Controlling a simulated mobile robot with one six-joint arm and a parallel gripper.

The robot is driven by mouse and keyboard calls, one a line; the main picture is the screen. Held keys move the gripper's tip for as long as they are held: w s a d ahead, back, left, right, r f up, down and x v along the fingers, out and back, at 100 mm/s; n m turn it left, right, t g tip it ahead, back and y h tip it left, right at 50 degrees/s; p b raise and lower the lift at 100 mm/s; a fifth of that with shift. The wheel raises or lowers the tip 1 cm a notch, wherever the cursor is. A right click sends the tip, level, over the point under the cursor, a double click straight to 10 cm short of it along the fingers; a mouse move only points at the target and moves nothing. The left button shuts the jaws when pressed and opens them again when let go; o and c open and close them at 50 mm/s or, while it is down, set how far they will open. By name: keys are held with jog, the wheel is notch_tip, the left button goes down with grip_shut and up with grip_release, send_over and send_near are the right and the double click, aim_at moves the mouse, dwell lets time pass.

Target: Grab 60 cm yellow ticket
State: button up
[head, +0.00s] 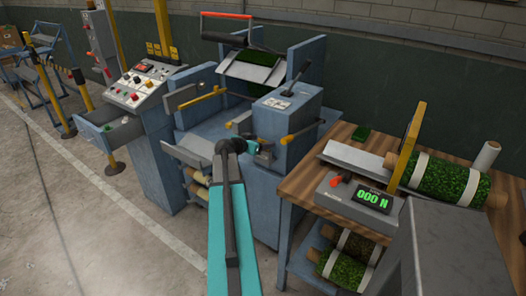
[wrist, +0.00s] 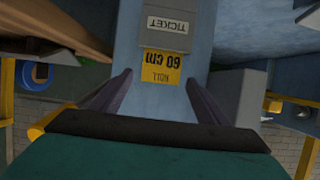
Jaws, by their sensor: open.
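The yellow ticket (wrist: 173,65) shows in the wrist view, with "ROLL 60 cm" printed on it upside down. It hangs below a grey slot plate marked TICKET (wrist: 167,28) on a blue machine face. My gripper (wrist: 158,84) is open, with one dark finger on either side of the ticket's lower end and clear space between each finger and the ticket. I cannot tell the exact depth gap. In the head view my gripper (head: 262,149) is at the front of the blue machine (head: 288,122), and the ticket cannot be made out there.
A wooden bench (head: 300,187) stands to the right, with a force readout (head: 372,198) and a green turf roll (head: 446,180). A button console (head: 145,83) with an open drawer (head: 112,130) is at the left. Open floor (head: 100,240) lies at the front left.

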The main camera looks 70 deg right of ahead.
jog(key=c, duration=1.4)
jog(key=shift+r, duration=0.1)
jog(key=shift+r+b, duration=1.25)
jog(key=shift+r, duration=3.65)
